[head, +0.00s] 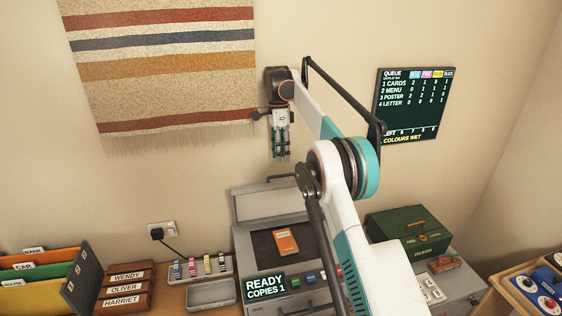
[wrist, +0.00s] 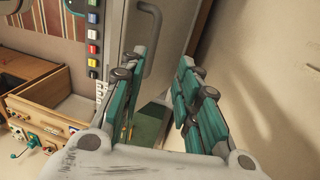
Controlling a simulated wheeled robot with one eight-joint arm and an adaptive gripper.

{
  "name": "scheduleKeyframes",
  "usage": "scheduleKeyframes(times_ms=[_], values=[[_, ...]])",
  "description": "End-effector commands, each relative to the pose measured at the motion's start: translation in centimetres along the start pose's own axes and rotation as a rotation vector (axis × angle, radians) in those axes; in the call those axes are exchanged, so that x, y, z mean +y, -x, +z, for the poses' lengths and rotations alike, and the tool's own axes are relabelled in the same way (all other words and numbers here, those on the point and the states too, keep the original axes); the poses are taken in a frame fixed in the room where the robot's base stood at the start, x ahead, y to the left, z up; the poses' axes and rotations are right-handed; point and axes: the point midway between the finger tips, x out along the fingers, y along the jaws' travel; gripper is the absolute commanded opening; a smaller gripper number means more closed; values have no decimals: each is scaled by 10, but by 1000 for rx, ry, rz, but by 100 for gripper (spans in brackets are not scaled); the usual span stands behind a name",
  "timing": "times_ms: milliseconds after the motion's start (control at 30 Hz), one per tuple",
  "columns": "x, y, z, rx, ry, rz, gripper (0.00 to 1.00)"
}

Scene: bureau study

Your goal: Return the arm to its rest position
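My arm rises from the lower right of the head view, bends at a teal-ringed elbow and reaches back toward the wall. My gripper (head: 281,157) hangs fingers-down at the raised end of the arm, in front of the wall and apart from the copier. In the wrist view my gripper (wrist: 168,45) shows its teal-padded fingers spread, with a clear gap and nothing held between them.
The grey copier (head: 246,245) has an orange booklet (head: 286,241) on its dark bed. A green box (head: 408,232) stands right of it. Coloured folders (head: 40,290), wooden name boxes (head: 125,287) and a grey tray (head: 210,294) are left. A queue board (head: 410,105) hangs on the wall.

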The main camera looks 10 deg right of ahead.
Motion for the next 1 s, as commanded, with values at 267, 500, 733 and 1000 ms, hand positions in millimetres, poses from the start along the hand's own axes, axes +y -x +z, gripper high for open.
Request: scheduleKeyframes(times_ms=[267, 500, 733, 1000], values=[[1, 8, 0, 0, 0, 1, 30], [2, 9, 0, 0, 3, -1, 30], [16, 25, 1, 3, 96, -50, 30], [60, 48, 3, 26, 306, -158, 30]])
